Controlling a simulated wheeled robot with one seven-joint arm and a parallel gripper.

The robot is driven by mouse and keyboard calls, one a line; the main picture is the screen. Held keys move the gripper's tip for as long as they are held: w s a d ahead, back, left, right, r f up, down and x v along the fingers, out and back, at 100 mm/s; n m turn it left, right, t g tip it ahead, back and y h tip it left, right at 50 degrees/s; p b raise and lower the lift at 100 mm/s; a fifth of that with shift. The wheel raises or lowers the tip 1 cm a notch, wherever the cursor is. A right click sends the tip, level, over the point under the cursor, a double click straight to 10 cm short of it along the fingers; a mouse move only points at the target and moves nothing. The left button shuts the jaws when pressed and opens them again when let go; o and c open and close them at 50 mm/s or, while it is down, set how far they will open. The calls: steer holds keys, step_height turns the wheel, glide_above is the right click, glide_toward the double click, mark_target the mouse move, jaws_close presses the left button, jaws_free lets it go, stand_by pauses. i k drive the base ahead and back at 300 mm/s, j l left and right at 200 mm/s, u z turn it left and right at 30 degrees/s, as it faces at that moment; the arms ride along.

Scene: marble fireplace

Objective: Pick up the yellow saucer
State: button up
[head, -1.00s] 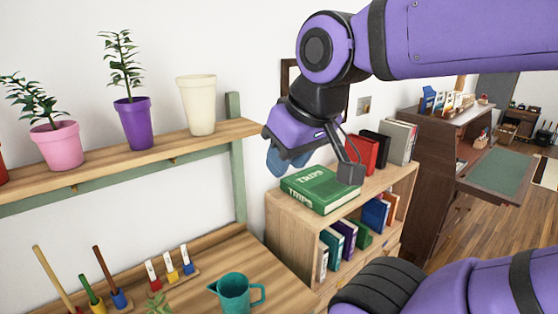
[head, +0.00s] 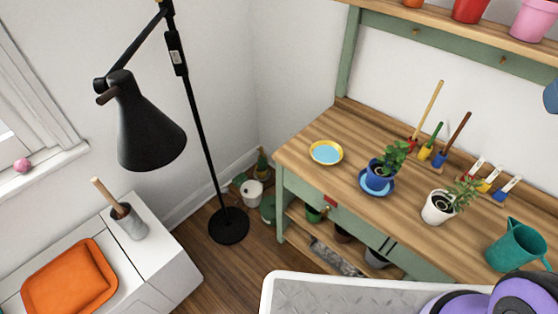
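The yellow saucer (head: 326,152) lies flat on the left end of the wooden potting bench (head: 301,150). It has a yellow rim and a light blue inside, and nothing is on it. A small blue piece at the right edge of the head view looks like part of my gripper (head: 551,97). The rest of the gripper is out of frame, so its fingers cannot be judged. It is well to the right of the saucer and apart from it.
A potted plant on a blue saucer (head: 376,184) stands right of the yellow saucer. Further right are a white pot (head: 439,206), upright tools (head: 432,143) and a teal jug (head: 516,246). A black floor lamp (head: 145,125) stands left of the bench. Flowerpots line the shelf above.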

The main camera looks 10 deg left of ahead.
mark_target(327, 153)
steer(key=u, duration=0.3)
steer(key=z, duration=0.45)
steer(key=i+j+z, duration=0.1)
steer(key=z, duration=0.4)
steer(key=j+z, duration=0.35)
steer(key=z, duration=0.15)
steer(key=j+z, duration=0.25)
steer(key=z, duration=0.2)
steer(key=j, duration=0.4)
steer(key=k+j, duration=0.15)
steer(key=j, duration=0.65)
steer(key=k+z, duration=0.05)
